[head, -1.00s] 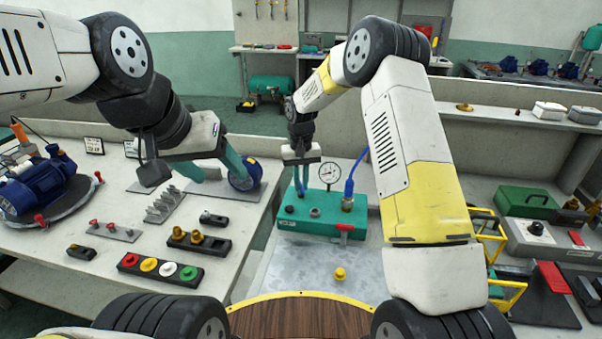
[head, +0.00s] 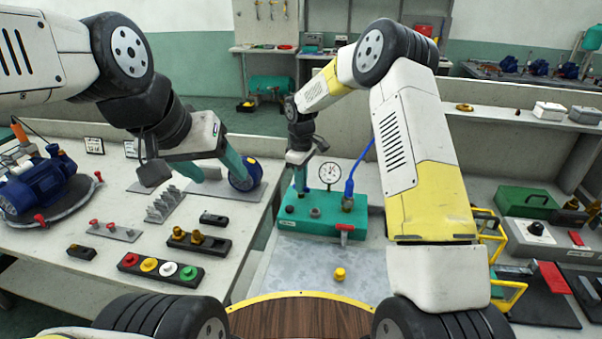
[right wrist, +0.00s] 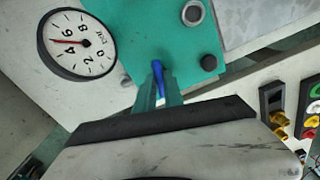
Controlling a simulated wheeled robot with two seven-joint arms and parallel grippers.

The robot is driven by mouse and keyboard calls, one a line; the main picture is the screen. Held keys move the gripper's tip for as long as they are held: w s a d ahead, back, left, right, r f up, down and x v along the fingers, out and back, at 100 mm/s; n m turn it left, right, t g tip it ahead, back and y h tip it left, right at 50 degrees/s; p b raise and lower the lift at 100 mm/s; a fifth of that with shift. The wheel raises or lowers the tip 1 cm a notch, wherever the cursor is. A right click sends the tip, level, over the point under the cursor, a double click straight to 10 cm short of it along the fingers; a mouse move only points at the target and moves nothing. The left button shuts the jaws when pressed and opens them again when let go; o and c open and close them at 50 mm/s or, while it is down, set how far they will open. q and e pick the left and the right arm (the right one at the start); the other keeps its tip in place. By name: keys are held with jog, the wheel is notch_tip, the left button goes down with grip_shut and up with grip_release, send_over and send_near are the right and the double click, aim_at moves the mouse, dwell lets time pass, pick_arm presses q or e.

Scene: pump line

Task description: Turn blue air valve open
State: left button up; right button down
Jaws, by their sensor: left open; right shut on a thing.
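The teal pump-line box (head: 322,226) stands on the bench in front of me. My right gripper (head: 300,182) reaches down to its back left part. In the right wrist view, my right gripper (right wrist: 158,92) is shut on the blue air valve handle (right wrist: 158,72), a narrow blue lever between its fingers. The fingers hide the valve's base, and in the head view the handle cannot be told from the fingers. My left gripper (head: 215,170) is open over the left bench, near a blue round part (head: 243,176); it holds nothing visible.
A pressure gauge (head: 330,173) and a blue hose (head: 351,185) rise close to my right gripper. The gauge needle (right wrist: 66,41) points between 4 and 6. A red-handled tap (head: 344,227) is on the box front. A yellow knob (head: 339,274) stands on the clear metal plate.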

jog(key=shift+n, duration=1.5)
jog(key=c, duration=1.4)
grip_release()
jog(key=shift+c, duration=0.2)
jog(key=shift+r, duration=3.9)
jog(key=shift+r, duration=0.1)
